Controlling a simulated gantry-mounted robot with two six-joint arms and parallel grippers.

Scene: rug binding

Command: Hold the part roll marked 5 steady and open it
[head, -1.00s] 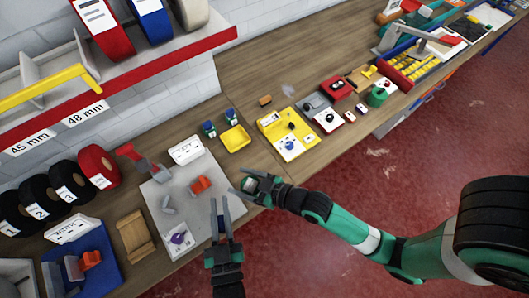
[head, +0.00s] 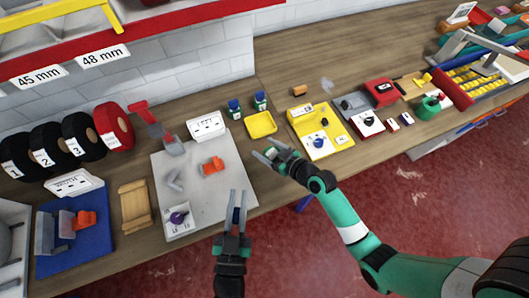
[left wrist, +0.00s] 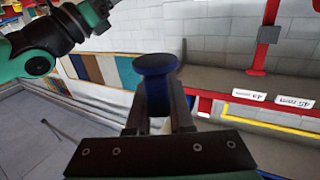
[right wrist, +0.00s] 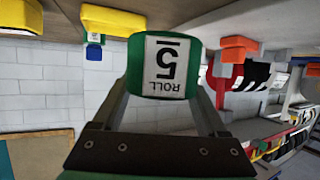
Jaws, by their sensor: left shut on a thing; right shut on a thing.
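The green part roll marked 5 (right wrist: 165,66) is between the fingers of my right gripper (right wrist: 165,92), its white label upside down in the right wrist view. In the head view my right gripper (head: 272,155) holds it off the right edge of the grey mat. My left gripper (head: 238,197) is shut on a dark blue round-topped piece (left wrist: 155,66), which stands between the fingers in the left wrist view. In the head view it is over the mat's lower right edge, apart from the roll.
The grey mat (head: 225,190) holds an orange piece (head: 212,166) and a purple dial (head: 178,217). A yellow tray (head: 261,124) and a yellow panel (head: 318,145) lie beyond. Black rolls and a red roll (head: 113,127) stand at left. Red floor lies in front of the bench.

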